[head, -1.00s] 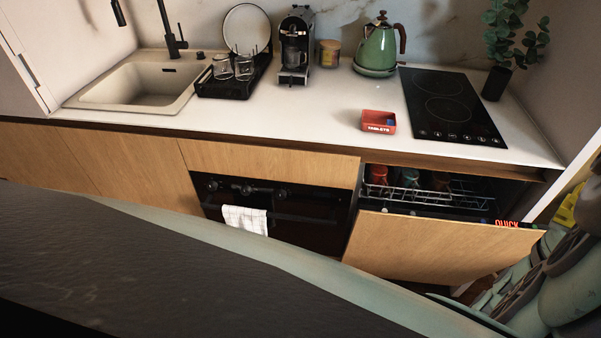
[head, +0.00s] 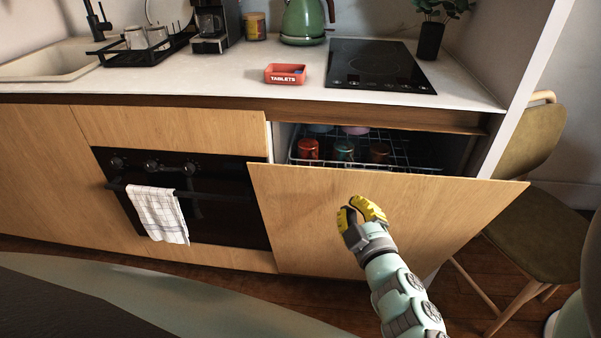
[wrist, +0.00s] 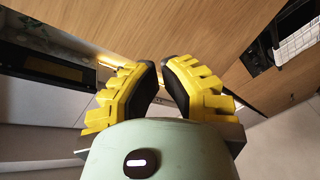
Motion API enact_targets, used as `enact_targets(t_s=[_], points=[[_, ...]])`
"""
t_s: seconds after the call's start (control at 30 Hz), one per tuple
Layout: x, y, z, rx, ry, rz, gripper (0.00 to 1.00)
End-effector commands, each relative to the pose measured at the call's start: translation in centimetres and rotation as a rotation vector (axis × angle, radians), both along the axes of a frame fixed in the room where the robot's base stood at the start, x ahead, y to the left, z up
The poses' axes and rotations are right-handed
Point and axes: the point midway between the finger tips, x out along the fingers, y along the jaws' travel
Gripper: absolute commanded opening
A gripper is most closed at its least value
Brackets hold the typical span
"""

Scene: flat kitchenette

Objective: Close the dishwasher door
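The dishwasher door (head: 300,211) is a wooden panel tilted outward, partly open, with a gap above its top edge. Inside the dishwasher, a wire rack (head: 413,164) holds several cups, including a red one (head: 308,148). My gripper (head: 360,204) is in front of the door's outer face, near its middle. In the wrist view its yellow fingers (wrist: 160,72) have a small gap between the tips, with nothing between them, and wooden panel beyond. I cannot tell whether the fingertips touch the door.
The oven (head: 190,205) with a hanging towel (head: 160,214) is left of the dishwasher. A chair (head: 540,225) stands close on the right. A red tablets box (head: 285,74) and a cooktop (head: 376,66) are on the counter above.

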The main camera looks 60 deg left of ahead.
Motion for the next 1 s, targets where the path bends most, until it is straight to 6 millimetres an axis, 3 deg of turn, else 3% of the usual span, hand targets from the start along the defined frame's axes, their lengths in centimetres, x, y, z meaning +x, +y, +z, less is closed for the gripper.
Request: enact_targets(t_s=[0.03,0.1,0.2,0.37,0.47,0.63,0.83,1.0], points=[[-1.3,0.6,-4.6,-0.073,-0.039,0.014,0.0],[-1.9,0.8,-8.0,-0.167,-0.108,-0.003,0.0],[-2.3,0.7,-11.9,-0.266,-0.225,-0.044,0.0],[-2.8,0.4,-15.6,-0.332,-0.434,-0.139,0.0],[-3.2,0.1,-16.2,-0.31,-0.554,-0.216,0.0],[-4.3,-0.8,-15.1,-0.21,-0.685,-0.334,0.0],[-5.0,-1.6,-13.7,-0.133,-0.733,-0.402,0.0],[-4.4,-0.9,-13.0,-0.128,-0.735,-0.414,0.0]])
